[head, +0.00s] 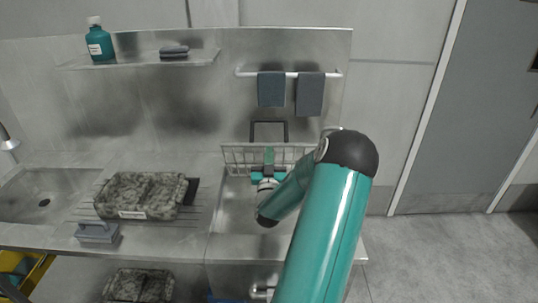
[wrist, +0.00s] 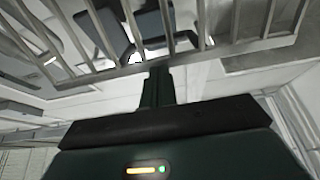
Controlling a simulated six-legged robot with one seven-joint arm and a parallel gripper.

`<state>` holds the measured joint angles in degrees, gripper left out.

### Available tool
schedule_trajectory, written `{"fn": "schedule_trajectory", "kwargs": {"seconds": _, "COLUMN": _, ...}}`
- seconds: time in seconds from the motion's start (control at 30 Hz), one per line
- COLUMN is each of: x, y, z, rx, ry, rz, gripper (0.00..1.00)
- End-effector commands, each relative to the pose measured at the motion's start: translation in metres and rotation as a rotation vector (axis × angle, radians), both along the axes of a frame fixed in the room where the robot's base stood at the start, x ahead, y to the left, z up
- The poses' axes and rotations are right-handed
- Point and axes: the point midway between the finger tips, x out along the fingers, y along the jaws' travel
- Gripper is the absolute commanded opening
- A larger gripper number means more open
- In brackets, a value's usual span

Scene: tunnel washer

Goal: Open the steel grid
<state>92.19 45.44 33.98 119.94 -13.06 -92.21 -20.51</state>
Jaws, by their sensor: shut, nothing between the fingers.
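The steel grid (head: 237,159) is a row of thin metal bars in a frame at the back of the right-hand basin. It looks raised against the back wall; its exact tilt is hard to tell. My gripper (head: 268,158) is in front of the middle of the grid, fingers pointing up and shut, with nothing held. In the wrist view the closed fingertips (wrist: 157,72) are close to the lower edge of the grid bars (wrist: 70,38); I cannot tell whether they touch.
A dark rectangular frame (head: 268,123) stands above the grid. Grey cloths (head: 310,94) hang on a rail above. A speckled tray (head: 142,193) and a grey-handled block (head: 97,233) are on the left counter. A shelf (head: 135,61) holds a teal bottle (head: 99,43). Open floor (head: 450,250) lies right.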

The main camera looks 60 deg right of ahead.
Motion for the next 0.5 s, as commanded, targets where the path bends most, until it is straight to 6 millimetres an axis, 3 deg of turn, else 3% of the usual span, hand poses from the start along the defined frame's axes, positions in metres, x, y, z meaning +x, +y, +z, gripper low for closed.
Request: {"fn": "schedule_trajectory", "kwargs": {"seconds": 0.5, "x": 0.0024, "y": -0.0033, "z": 0.0037, "rx": 0.01, "ry": 0.007, "rz": 0.001, "gripper": 0.0}}
